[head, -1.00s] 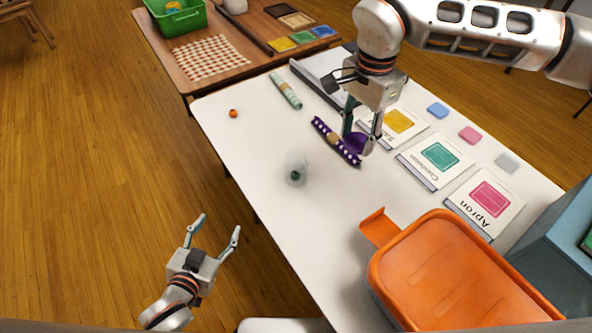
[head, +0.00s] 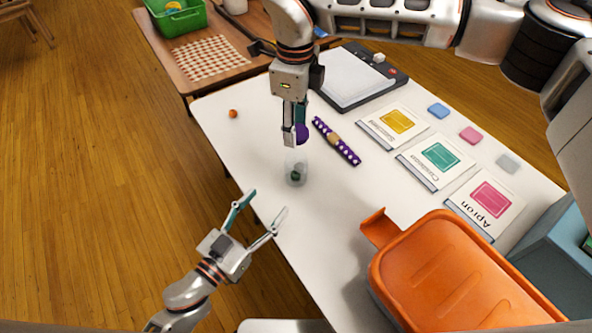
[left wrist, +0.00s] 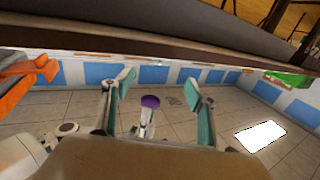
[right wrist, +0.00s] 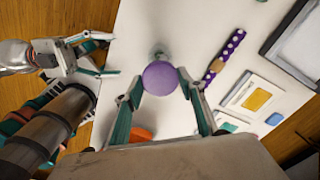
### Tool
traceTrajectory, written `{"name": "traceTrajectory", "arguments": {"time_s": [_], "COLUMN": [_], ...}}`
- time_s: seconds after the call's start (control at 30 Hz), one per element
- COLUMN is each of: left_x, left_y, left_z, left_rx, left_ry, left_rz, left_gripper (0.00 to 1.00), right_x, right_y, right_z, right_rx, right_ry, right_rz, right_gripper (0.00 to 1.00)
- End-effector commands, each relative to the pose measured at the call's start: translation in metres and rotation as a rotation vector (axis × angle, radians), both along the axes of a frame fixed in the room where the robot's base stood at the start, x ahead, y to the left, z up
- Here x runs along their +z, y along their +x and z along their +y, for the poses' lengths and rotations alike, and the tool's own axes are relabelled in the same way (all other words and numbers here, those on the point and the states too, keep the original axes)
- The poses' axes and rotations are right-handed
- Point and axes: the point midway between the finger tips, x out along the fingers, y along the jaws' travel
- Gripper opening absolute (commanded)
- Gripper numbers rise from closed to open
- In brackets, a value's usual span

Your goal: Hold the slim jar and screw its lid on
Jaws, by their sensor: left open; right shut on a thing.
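The slim jar (head: 296,174) is clear, with something dark green inside, and stands on the white table near its left edge. It shows partly behind the lid in the right wrist view (right wrist: 159,52). My right gripper (head: 295,135) is shut on the round purple lid (head: 303,133), above and apart from the jar. The lid fills the space between its fingertips in the right wrist view (right wrist: 159,78) and also shows in the left wrist view (left wrist: 150,101). My left gripper (head: 267,201) is open and empty, beside the table edge, its fingers pointing towards the jar.
A purple dotted band (head: 336,141) lies right of the jar. A small orange ball (head: 233,114) lies to its left. An orange bin (head: 450,265) stands at the front right. Labelled cards (head: 434,161) line the right side. The table (head: 335,210) around the jar is clear.

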Motion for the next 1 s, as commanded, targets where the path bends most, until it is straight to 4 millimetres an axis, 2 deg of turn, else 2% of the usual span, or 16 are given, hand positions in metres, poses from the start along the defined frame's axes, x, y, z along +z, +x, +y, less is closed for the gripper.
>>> {"name": "traceTrajectory", "arguments": {"time_s": [0.3,0.47,1.0], "left_x": [0.0,0.001,0.001], "left_y": [0.0,0.007,0.08], "left_z": [-0.001,-0.006,-0.054], "left_rx": [-0.003,-0.003,-0.001], "left_ry": [-0.001,-0.002,-0.002], "left_rz": [0.0,-0.003,-0.001], "left_gripper": [0.58,0.58,0.58], "right_x": [0.0,0.0,0.0], "right_y": [0.0,0.0,0.0], "right_z": [0.0,0.0,0.0], "right_rx": [0.002,0.002,0.003], "right_ry": [0.0,0.0,0.0], "right_rz": [0.0,0.0,0.0], "right_gripper": [0.29,0.29,0.29]}}
